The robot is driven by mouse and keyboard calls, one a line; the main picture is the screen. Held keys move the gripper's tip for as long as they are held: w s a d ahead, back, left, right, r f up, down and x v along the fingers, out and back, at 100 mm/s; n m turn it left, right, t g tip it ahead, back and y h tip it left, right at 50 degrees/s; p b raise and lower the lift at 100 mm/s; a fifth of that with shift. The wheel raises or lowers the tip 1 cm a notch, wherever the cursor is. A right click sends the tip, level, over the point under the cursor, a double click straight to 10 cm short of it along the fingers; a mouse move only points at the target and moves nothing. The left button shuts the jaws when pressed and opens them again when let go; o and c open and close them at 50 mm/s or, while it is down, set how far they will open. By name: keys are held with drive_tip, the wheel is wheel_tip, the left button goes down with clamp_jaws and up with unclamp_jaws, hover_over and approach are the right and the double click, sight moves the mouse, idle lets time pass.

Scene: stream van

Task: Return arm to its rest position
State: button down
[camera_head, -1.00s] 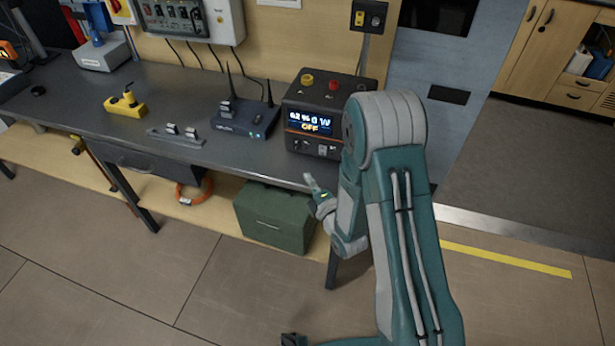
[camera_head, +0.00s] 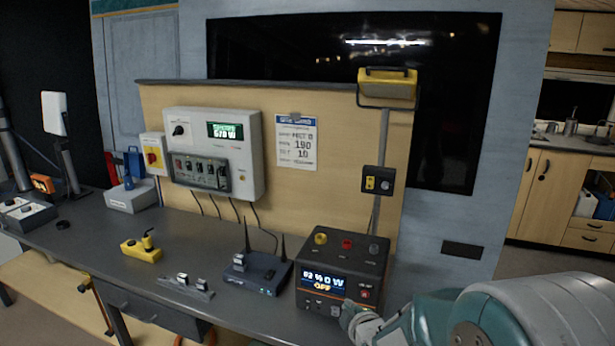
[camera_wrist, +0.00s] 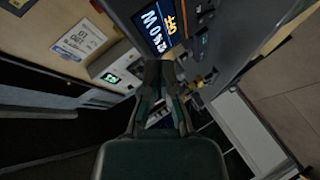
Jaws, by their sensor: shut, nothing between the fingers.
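My gripper (camera_head: 352,314) is at the lower right of the head view, in front of the lower right part of the black power unit (camera_head: 322,284). The unit's lit screen reads a watt value and OFF. My arm (camera_head: 470,315) reaches in from the lower right corner. In the wrist view my gripper (camera_wrist: 165,68) has its fingers together with nothing between them. The power unit (camera_wrist: 200,35) fills the upper middle there, close to the fingertips. I cannot tell whether they touch it.
The dark bench (camera_head: 110,238) carries a yellow block (camera_head: 142,250), a small switch strip (camera_head: 185,286) and a black router (camera_head: 258,274) with antennas. A wooden back panel holds a grey control box (camera_head: 215,150), a paper notice (camera_head: 296,142) and a yellow lamp (camera_head: 387,85).

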drive_tip(key=s+d+r+m+g+h, duration=0.3)
drive_tip(key=s+d+r+m+g, duration=0.15)
drive_tip(key=s+r+m, duration=0.6)
drive_tip(key=s+d+m+g, duration=0.1)
drive_tip(key=s+m+g, duration=0.2)
drive_tip(key=s, duration=1.4)
drive_tip(key=shift+s+d+r+m, duration=0.25)
drive_tip(key=shift+r+m, duration=0.2)
drive_tip(key=shift+m, duration=0.4)
drive_tip(key=shift+w, duration=0.1)
